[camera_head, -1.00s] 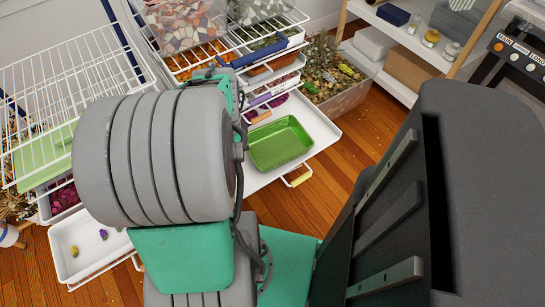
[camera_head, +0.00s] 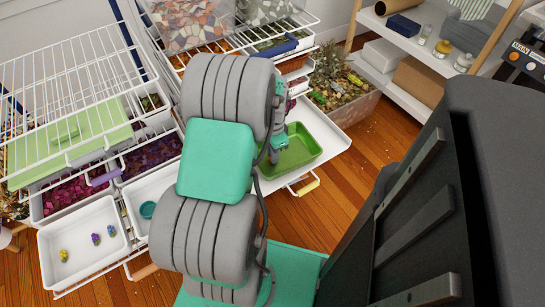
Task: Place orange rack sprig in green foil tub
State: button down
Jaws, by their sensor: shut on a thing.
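The green foil tub (camera_head: 305,157) is a shallow green tray on a pulled-out white drawer right of my arm. My gripper (camera_head: 279,152) shows small and partly covered by my arm, over the left part of the tub. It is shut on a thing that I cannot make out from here. I cannot tell how high above the tub floor it is. No separate orange sprig is visible. Orange material (camera_head: 212,49) shows in a rack behind my arm.
Open white drawers stand on the left, one with several small flowers (camera_head: 97,239), others with purple petals (camera_head: 152,156). A planter (camera_head: 345,95) and white shelves (camera_head: 400,45) stand behind right. Wooden floor (camera_head: 340,195) is free in front of the tub.

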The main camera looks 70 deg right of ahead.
jog(key=shift+f, duration=0.2)
jog(key=shift+f, duration=0.15)
jog(key=c, duration=1.4)
grip_release()
